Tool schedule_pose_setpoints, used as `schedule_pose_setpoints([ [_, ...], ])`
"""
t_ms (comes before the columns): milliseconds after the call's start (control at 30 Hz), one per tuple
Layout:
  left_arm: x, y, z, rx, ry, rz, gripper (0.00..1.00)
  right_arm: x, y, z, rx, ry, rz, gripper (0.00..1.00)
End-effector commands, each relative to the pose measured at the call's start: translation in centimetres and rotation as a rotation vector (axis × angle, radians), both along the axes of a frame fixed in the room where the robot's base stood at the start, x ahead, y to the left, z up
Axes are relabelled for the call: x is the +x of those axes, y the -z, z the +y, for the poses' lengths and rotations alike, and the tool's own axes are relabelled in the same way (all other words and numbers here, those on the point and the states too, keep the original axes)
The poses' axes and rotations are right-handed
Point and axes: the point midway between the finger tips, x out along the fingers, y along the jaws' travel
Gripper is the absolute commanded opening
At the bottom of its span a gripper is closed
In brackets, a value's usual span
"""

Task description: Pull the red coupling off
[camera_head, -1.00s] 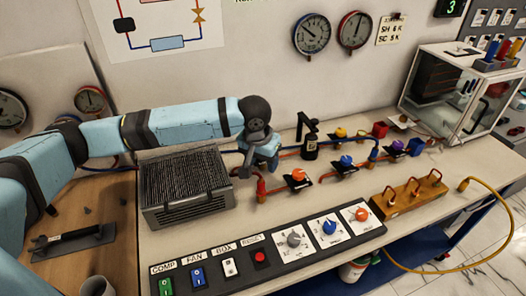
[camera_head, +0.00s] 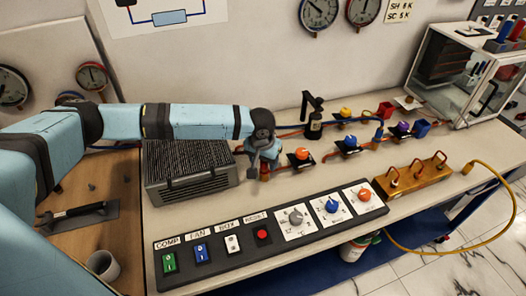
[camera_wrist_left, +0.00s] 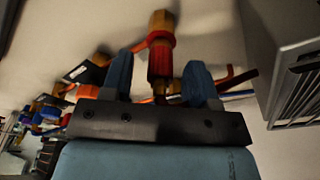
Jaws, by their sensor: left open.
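The red coupling (camera_wrist_left: 159,62) shows in the left wrist view with a brass end (camera_wrist_left: 162,20) beyond it. It lies between the two blue fingers of my left gripper (camera_wrist_left: 158,78), with gaps showing on both sides. In the head view my left gripper (camera_head: 263,172) is open and down at the coupling, at the left end of the pipe run. The gripper mostly hides the coupling there. My right gripper is not in view.
A grey finned unit (camera_head: 192,178) stands close to the left of the gripper. An orange-knobbed valve (camera_head: 301,156) sits close to its right. The control panel (camera_head: 270,262) lies in front, and a brass manifold (camera_head: 415,178) stands to the right.

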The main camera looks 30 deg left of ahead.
Motion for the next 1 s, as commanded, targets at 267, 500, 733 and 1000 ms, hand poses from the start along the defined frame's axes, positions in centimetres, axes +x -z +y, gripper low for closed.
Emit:
schedule_pose_setpoints([
  [267,0.1,0.86,0.04,0.0,0.0,0.0,0.54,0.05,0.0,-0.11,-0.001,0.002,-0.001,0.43],
  [500,0.1,0.84,0.04,0.001,0.0,0.0,0.32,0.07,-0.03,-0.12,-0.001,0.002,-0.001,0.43],
  [733,0.09,0.83,0.05,0.001,0.0,0.0,0.13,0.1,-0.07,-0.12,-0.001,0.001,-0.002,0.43],
  [1000,0.11,0.74,0.05,0.0,0.0,0.0,0.0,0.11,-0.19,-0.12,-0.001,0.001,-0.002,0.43],
])
